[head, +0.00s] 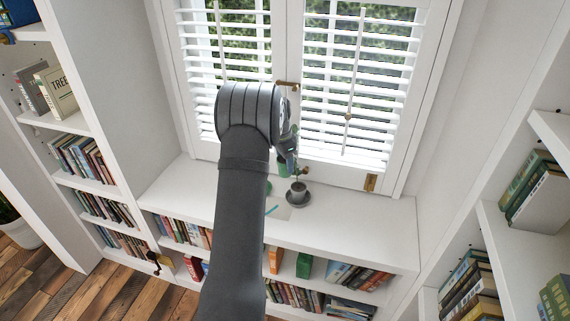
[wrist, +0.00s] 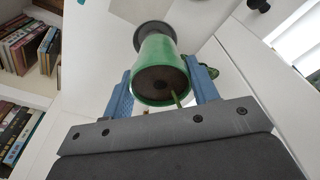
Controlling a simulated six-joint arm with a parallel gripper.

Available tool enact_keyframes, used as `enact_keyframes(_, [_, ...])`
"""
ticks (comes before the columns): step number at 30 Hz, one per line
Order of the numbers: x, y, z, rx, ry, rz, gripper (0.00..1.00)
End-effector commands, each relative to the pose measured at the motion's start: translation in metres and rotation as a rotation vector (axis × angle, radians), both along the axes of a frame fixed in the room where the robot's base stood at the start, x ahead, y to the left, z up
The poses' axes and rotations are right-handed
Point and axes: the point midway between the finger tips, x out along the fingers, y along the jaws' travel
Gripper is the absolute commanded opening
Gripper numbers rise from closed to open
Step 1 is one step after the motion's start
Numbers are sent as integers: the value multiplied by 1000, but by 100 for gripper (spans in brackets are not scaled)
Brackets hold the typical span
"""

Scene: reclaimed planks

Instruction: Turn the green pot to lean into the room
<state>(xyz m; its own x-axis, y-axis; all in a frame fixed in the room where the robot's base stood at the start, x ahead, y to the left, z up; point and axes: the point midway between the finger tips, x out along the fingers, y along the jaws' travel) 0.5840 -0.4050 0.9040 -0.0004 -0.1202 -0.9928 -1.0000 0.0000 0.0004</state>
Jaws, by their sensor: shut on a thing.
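The green pot (wrist: 154,52) is between the two blue fingers of my gripper (wrist: 163,92) in the wrist view. Its wide mouth faces the camera, showing dark brown soil and a short green stem (wrist: 175,97); a bit of leaf shows beside the right finger. A dark grey round thing (wrist: 152,27) lies behind the pot's far end; I cannot tell if they touch. In the head view my gripper (head: 287,158) is over the white window ledge (head: 340,212), with green just below it, largely hidden by my arm.
A dark grey pot (head: 297,191) with a thin plant stands on a dark saucer on the ledge, close to my gripper. A teal strip (head: 271,209) lies nearby. Shuttered windows (head: 350,90) rise behind. Bookshelves flank both sides; the ledge's right part is clear.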

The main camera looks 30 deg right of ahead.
Motion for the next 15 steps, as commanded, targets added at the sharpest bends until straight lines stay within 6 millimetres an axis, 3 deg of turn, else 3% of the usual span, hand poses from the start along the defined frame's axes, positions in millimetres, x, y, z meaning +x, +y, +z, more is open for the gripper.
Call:
enact_keyframes(10, [2, 1, 0, 0, -1, 12, 22])
enact_keyframes(15, [16, 8, -15, 6, 1, 141, 22])
